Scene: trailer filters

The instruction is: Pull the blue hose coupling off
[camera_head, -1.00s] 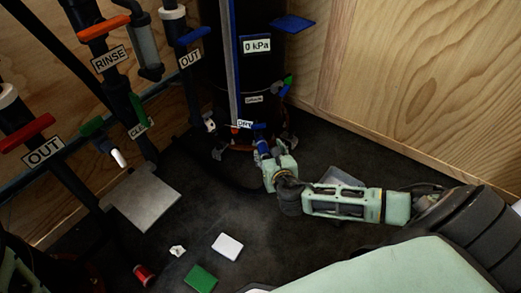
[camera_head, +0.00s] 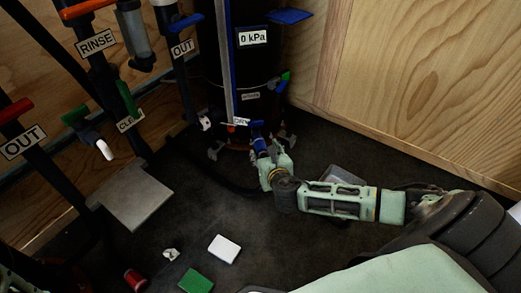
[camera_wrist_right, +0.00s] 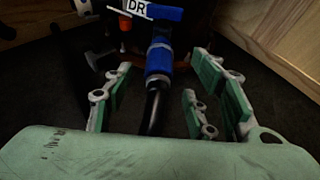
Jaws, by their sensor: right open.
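The blue hose coupling (camera_wrist_right: 158,62) sits at the foot of the black tank, below the dry label (camera_wrist_right: 137,8), with a black hose (camera_wrist_right: 150,110) running from it towards me. In the head view the coupling (camera_head: 260,143) is small and partly covered by my gripper. My right gripper (camera_wrist_right: 163,80) is open. In the right wrist view its green finger pads stand on both sides of the coupling and hose, with gaps visible on both sides. In the head view my right gripper (camera_head: 268,158) is at the tank's base. My left gripper is not in view.
The black tank (camera_head: 243,75) stands in the corner by the wooden wall (camera_head: 420,80). Labelled pipes and valves, such as the rinse one (camera_head: 96,42), stand at left. A grey plate (camera_head: 131,195), white block (camera_head: 223,248), green block (camera_head: 196,281) and red can (camera_head: 135,279) lie on the floor.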

